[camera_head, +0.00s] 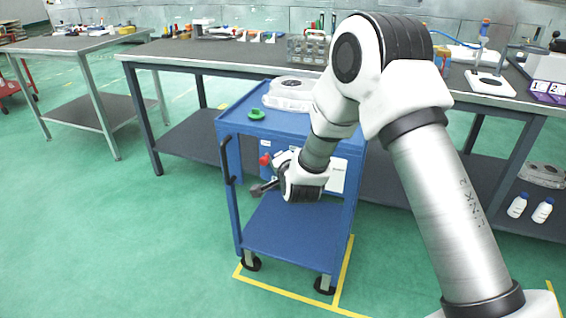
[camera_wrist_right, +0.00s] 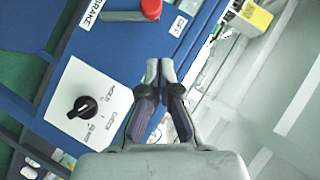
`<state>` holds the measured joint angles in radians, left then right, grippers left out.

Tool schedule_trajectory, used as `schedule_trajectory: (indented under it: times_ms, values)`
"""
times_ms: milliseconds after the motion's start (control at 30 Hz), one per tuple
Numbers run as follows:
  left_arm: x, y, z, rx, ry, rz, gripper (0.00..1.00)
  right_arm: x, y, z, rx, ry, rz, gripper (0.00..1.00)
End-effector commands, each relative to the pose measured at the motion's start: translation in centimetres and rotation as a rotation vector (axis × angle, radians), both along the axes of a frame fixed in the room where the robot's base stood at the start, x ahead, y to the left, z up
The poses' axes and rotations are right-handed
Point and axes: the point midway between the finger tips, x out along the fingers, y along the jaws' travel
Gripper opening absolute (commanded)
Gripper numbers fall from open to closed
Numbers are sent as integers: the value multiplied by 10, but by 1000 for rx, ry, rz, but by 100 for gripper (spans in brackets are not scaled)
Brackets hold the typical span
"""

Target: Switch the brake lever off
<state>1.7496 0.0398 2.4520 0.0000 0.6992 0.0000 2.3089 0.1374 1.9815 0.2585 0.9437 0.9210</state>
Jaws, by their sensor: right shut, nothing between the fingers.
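The brake lever (camera_wrist_right: 122,16) is a grey bar with a red end, on the blue cart's panel at the top of the right wrist view. Its red end lies between the BRAKE label (camera_wrist_right: 91,12) and the OFF label (camera_wrist_right: 178,25), nearer OFF. In the head view its red knob (camera_head: 265,160) shows just left of my right wrist. My right gripper (camera_head: 259,189) is beside the cart's panel; in the wrist view its fingertips (camera_wrist_right: 160,70) are together and empty, below the lever in the picture and apart from it. My left gripper is out of view.
A black dial (camera_wrist_right: 86,106) on a white plate is on the same panel, left of my fingers. The green floor at left is clear.

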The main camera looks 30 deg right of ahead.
Motion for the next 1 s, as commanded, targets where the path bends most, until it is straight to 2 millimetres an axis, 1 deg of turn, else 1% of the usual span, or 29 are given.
schedule_trajectory:
  times_ms: [33,100,200,300,400,500,933,1000]
  values:
    - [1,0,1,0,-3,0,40,-12,4,6,-2,0,1,0]
    - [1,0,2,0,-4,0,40,-27,9,12,-2,0,1,0]
    - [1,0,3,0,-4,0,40,-47,16,19,-3,0,1,0]
    - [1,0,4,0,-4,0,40,-62,21,25,-2,-1,1,0]
    - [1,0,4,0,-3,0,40,-70,23,28,-2,0,1,0]
    - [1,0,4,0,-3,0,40,-73,24,28,-2,-2,0,0]
    - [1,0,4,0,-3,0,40,-73,24,28,-1,-1,0,0]
    - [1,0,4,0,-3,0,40,-74,24,21,-1,11,0,0]
